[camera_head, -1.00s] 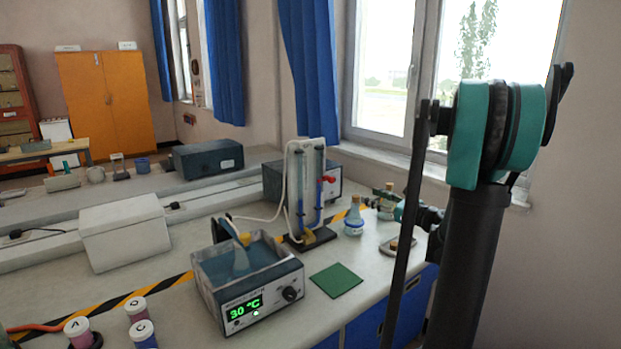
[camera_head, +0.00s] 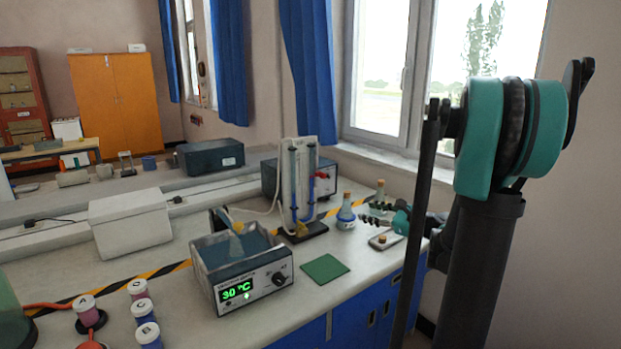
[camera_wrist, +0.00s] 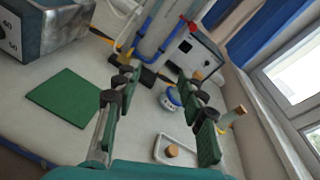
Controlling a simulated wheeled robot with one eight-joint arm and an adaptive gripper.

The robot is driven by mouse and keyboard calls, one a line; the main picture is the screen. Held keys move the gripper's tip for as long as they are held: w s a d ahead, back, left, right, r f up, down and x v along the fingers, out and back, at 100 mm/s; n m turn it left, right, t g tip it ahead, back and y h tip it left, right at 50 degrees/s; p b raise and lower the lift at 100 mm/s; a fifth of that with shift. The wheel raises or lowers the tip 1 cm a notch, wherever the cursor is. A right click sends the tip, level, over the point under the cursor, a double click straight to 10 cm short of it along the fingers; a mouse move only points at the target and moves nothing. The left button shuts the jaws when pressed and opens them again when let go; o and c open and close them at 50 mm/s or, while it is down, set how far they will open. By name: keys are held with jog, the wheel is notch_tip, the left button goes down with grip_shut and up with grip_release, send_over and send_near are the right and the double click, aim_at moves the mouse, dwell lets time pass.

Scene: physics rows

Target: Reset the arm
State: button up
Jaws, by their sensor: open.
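My gripper (camera_head: 368,213) is open and empty in the head view, low over the right end of the bench, just right of a small blue-banded flask (camera_head: 346,216). In the wrist view, the two dark green fingers of my gripper (camera_wrist: 158,82) stand wide apart. The blue-banded flask (camera_wrist: 171,99) shows in the gap beyond them, and I cannot tell how far off it is. Nothing is held. My arm's teal and black joint fills the right of the head view.
A corked flask (camera_head: 380,193) stands behind my gripper, and a small tray with a cork (camera_head: 372,241) lies below it. A tube stand (camera_head: 302,185), a water bath (camera_head: 240,272) reading 30 °C and a green mat (camera_head: 325,268) are left. Lettered jars (camera_head: 138,290) stand front left. Window and wall are right.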

jog(key=s+a+f+n+g+h, duration=0.2)
jog(key=s+a+f+n+g, duration=0.1)
jog(key=s+f+n, duration=0.3)
jog(key=s+a+f+n+g+h, duration=0.2)
jog(key=s+a+f+n, duration=0.25)
jog(key=s, duration=0.25)
jog(key=s+d+f+n+g+h, duration=0.1)
jog(key=s+d+f+n+h, duration=0.2)
jog(key=s+n, duration=0.3)
jog(key=s+d+f+n+g+h, duration=0.1)
jog(key=s+d+f+n+h, duration=0.2)
jog(key=s, duration=0.5)
notch_tip(320, 180, down, 2)
jog(key=d+n, duration=0.1)
jog(key=n, duration=0.2)
jog(key=shift+s+d+f+n+g+h, duration=0.15)
jog(key=shift+s+d+n+g+h, duration=0.05)
jog(key=shift+s+n+g+h, duration=0.2)
dwell(4.5)
